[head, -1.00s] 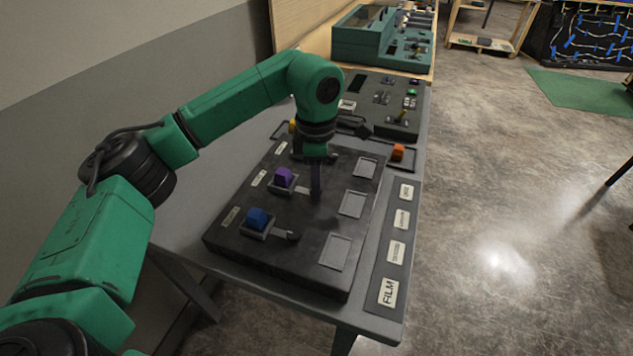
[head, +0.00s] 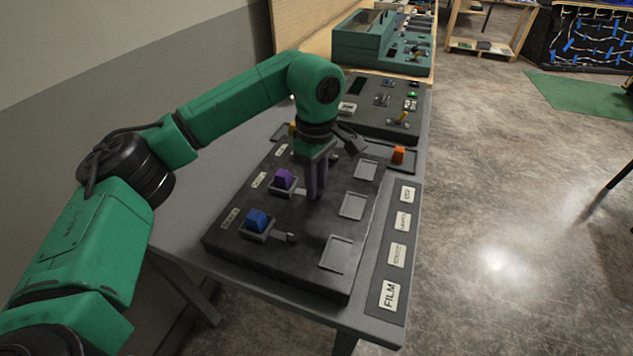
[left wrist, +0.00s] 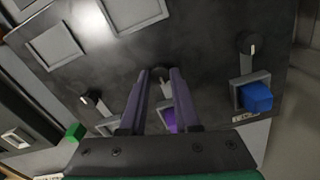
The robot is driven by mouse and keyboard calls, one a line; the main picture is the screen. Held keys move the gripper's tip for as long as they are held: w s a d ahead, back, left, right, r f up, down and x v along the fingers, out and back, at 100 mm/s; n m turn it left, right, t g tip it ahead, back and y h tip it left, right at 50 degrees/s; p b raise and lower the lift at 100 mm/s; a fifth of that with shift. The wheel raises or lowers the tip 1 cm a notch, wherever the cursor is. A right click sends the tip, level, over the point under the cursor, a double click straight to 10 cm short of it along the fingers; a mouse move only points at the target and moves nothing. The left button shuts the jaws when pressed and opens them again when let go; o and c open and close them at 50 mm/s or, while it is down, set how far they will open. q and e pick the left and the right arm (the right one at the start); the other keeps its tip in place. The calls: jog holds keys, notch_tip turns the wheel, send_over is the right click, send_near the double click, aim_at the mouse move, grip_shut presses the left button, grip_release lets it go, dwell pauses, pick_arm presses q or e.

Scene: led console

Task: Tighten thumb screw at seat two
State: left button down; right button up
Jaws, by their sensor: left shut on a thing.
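My left gripper (head: 315,193) points down at the black console (head: 312,265), with its fingers shut on the middle thumb screw (left wrist: 160,74), beside the purple block's seat. In the left wrist view the fingertips (left wrist: 163,78) are at the sides of that dark round knob and partly hide it. The purple block (head: 283,180) sits in the middle seat; it also shows between the fingers in the left wrist view (left wrist: 170,120). The blue block (head: 257,221) sits in the near seat, with its own thumb screw (head: 292,238). My right gripper is not in view.
Empty square recesses (head: 336,253) line the console's right side. A label strip (head: 397,250) lies along the table's right edge. An orange block (head: 398,154) and a second panel (head: 385,105) are behind. Another thumb screw (left wrist: 91,97) stands left in the wrist view.

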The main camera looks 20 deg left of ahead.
pick_arm(q)
jog(key=shift+w+r, duration=0.1)
jog(key=shift+r, duration=0.1)
jog(key=c, duration=0.7)
grip_release()
jog(key=shift+c, duration=0.2)
jog(key=shift+o, duration=0.7)
jog(key=shift+f, duration=0.15)
notch_tip(320, 180, up, 15)
jog(key=shift+f+p, duration=0.15)
jog(key=shift+p, duration=0.2)
